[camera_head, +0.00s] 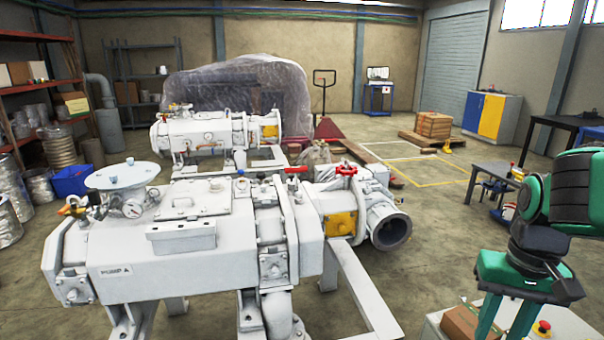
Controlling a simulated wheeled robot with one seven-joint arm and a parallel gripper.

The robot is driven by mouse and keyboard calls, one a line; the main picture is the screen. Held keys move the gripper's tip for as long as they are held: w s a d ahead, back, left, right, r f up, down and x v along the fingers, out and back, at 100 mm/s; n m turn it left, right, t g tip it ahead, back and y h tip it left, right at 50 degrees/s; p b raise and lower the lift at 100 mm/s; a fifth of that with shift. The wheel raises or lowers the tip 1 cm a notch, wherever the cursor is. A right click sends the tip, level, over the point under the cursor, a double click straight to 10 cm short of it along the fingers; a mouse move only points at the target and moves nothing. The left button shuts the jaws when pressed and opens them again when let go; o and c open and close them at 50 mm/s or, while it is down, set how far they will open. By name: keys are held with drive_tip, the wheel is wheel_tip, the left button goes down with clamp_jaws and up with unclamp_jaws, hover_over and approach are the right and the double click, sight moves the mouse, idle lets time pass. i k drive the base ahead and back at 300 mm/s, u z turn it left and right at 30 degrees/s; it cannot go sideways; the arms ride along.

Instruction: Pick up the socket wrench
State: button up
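I cannot make out a socket wrench in this view. The nearest machine is a large white vacuum pump labelled "PUMP A" (150,265). It carries a round white plate (122,174), a dial gauge (133,208), a red lever handle (295,170) and a red valve wheel (346,169). Part of my green and black arm shows at the right edge, bent over beside the pump.
A low dark table (492,167) with small objects stands at right. A second pump (200,132) stands behind, before a plastic-wrapped bulk (240,85). Shelves (45,85) line the left wall. Wooden crates (433,124) lie farther back. Open floor (440,240) lies right of the pump.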

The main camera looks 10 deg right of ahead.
sight(293, 169)
drive_tip(key=u, duration=0.05)
drive_tip(key=i, duration=1.35)
